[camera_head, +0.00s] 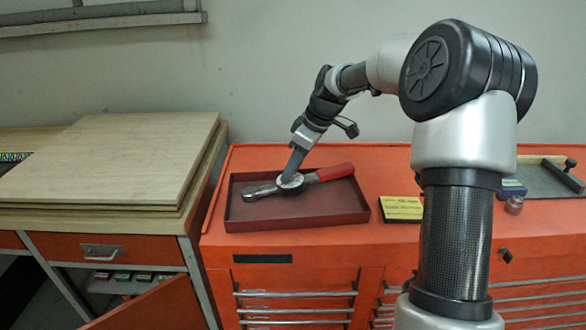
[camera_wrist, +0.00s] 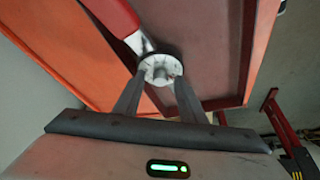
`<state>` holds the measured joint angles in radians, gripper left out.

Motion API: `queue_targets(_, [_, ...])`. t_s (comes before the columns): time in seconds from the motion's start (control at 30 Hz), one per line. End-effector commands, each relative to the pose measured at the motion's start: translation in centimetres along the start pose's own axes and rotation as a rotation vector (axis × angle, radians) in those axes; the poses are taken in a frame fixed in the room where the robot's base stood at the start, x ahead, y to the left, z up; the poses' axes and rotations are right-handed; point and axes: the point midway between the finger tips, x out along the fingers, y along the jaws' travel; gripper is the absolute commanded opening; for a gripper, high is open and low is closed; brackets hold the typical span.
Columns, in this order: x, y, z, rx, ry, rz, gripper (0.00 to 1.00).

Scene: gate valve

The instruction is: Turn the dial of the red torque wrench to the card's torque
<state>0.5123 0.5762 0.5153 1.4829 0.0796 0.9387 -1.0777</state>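The torque wrench (camera_head: 262,190) lies in a dark red tray (camera_head: 320,214), its red handle (camera_head: 335,172) pointing right and its grey head at the left. Its round pale dial (camera_head: 291,181) is in the middle. My gripper (camera_head: 292,176) points down at the dial and partly hides it. In the wrist view the two fingertips (camera_wrist: 160,84) are apart, one on each side of the white dial (camera_wrist: 161,69). I cannot tell whether they press on its rim. The yellow card (camera_head: 401,208) stands right of the tray; its writing is too small to read.
The tray and card are on an orange tool cabinet (camera_head: 228,240). A small metal cylinder (camera_head: 514,205), a dark blue box (camera_head: 511,188) and a grey tray (camera_head: 545,180) are at the right. A wooden-topped bench (camera_head: 105,165) stands left. My arm crosses the right side.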

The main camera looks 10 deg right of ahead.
Motion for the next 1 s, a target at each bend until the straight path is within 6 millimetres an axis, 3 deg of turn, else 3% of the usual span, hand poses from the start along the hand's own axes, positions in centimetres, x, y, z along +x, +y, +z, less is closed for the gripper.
queue_targets(0.23, [0.06, -0.01, 0.01, 0.000, -0.001, 0.000, 0.35])
queue_targets(0.43, [0.05, -0.02, 0.01, 0.000, -0.001, -0.001, 0.02])
queue_targets(0.47, [0.05, -0.02, 0.01, 0.000, -0.001, -0.001, 0.00])
queue_targets(1.0, [0.30, -0.34, 0.09, 0.139, 0.008, 0.077, 0.00])
